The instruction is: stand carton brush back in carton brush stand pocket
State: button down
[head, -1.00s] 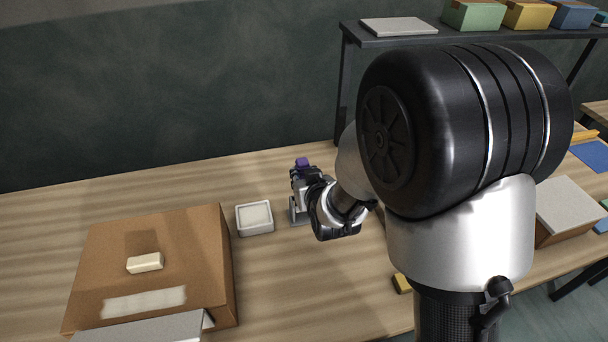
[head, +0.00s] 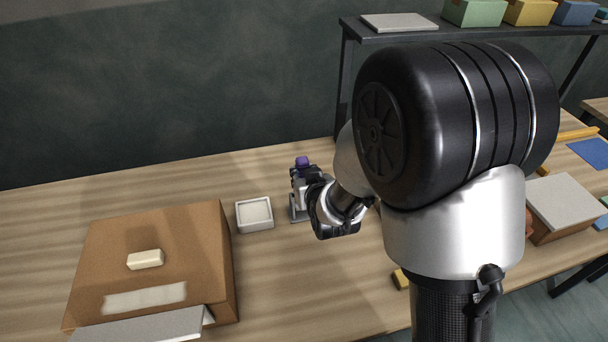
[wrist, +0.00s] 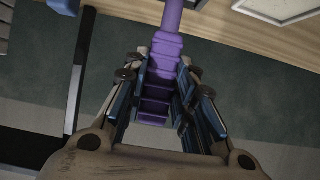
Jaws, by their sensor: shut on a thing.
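The purple carton brush (wrist: 158,82) is between the fingers of my gripper (wrist: 158,105), which is shut on its ribbed handle. In the wrist view its thinner shaft runs out through the top edge, so its far end is cut off. In the head view only the brush's purple end (head: 302,161) shows above my gripper (head: 301,180). A grey stand (head: 294,209), likely the carton brush stand, shows directly below the gripper and is mostly hidden by it. I cannot tell whether the brush is inside the pocket.
A white square tray (head: 254,214) stands just left of the stand. A large cardboard carton (head: 205,255) with a cream block (head: 145,259) on top is at the front left. A yellow block (head: 401,279) lies near the front. A dark shelf (head: 455,37) stands behind on the right.

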jog(key=shift+f, duration=0.9)
jog(key=c, duration=1.2)
grip_release()
jog(key=shift+c, duration=0.2)
jog(key=p+v, duration=0.1)
jog(key=v, duration=0.7)
dwell(0.5)
